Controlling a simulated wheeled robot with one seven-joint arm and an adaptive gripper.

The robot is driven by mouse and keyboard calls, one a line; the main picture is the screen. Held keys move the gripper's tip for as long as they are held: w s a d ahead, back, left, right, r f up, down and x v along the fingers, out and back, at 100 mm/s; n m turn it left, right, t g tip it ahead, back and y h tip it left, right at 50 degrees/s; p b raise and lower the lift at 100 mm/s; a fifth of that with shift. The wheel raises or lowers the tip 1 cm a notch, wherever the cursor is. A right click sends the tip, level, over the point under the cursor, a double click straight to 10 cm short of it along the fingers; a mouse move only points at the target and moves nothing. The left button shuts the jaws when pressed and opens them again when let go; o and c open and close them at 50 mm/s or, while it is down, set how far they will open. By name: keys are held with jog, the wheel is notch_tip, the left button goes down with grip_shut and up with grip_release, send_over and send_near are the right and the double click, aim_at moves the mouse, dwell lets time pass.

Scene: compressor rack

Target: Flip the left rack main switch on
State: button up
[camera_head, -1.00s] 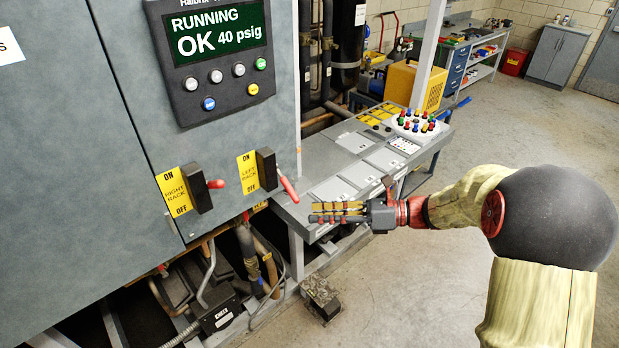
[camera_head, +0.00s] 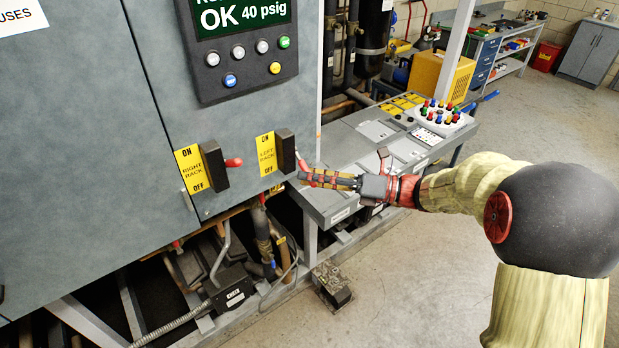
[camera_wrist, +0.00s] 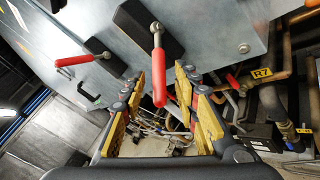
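The left rack main switch is a black block (camera_head: 285,152) with a red lever (camera_head: 302,163) beside a yellow ON/OFF label (camera_head: 266,154) on the grey cabinet. The lever slants out and down to the right, toward the OFF end. My gripper (camera_head: 306,178) is at the lever's lower end, its fingers overlapping it in the head view. In the wrist view, my gripper (camera_wrist: 160,78) is open, with yellow-padded fingers apart. The left rack lever (camera_wrist: 158,72) appears between the fingertips. I cannot tell whether they touch it.
The right rack switch (camera_head: 213,164) is close by on the left, and its red lever also shows in the wrist view (camera_wrist: 82,60). A display panel (camera_head: 245,55) is above. Pipes (camera_head: 262,240) run below the cabinet. A grey bench (camera_head: 340,205) stands to the right.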

jog(key=shift+w+a, duration=0.1)
jog(key=shift+a, duration=0.25)
jog(key=shift+c, duration=0.4)
grip_shut()
dwell(0.4)
